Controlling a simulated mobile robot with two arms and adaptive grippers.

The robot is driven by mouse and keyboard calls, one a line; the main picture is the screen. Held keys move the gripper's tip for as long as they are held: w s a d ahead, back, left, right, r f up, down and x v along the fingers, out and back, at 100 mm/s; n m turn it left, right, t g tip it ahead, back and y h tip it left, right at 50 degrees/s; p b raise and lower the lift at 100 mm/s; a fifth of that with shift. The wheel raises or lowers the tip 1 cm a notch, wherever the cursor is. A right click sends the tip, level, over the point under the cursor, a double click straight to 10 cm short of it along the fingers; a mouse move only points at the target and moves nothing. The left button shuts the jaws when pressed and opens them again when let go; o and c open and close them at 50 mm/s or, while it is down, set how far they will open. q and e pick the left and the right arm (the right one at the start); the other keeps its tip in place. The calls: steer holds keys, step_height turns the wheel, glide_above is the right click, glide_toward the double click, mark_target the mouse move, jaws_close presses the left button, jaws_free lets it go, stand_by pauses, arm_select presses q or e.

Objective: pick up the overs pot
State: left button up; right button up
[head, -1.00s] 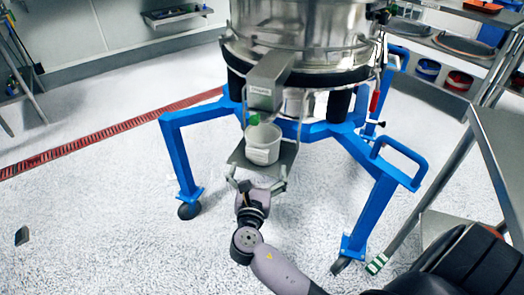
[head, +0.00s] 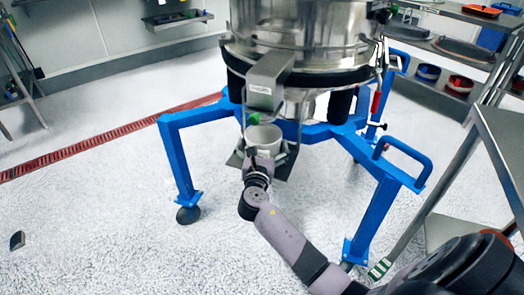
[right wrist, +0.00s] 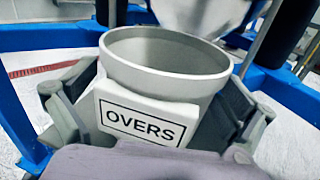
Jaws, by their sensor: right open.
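The overs pot (head: 264,136) is a pale grey, open-topped round pot under the sifter's box-shaped outlet spout (head: 265,82). In the right wrist view the pot (right wrist: 165,60) fills the middle, upright, with its OVERS label facing the camera. My right gripper (head: 262,160) is in front of the pot in the head view and hides its lower part. In the right wrist view its open fingers (right wrist: 155,115) stand on either side of the pot; I cannot tell whether they touch it. My left gripper is not in view.
The pot's small grey shelf (head: 283,167) hangs below the sifter (head: 305,30). The blue frame legs (head: 178,160) stand left and right of it. A metal table (head: 498,135) is at the right. The floor at front left is mostly clear.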

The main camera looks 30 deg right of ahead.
steer(key=shift+c, duration=0.4)
steer(key=c, duration=1)
steer(key=shift+r, duration=0.15)
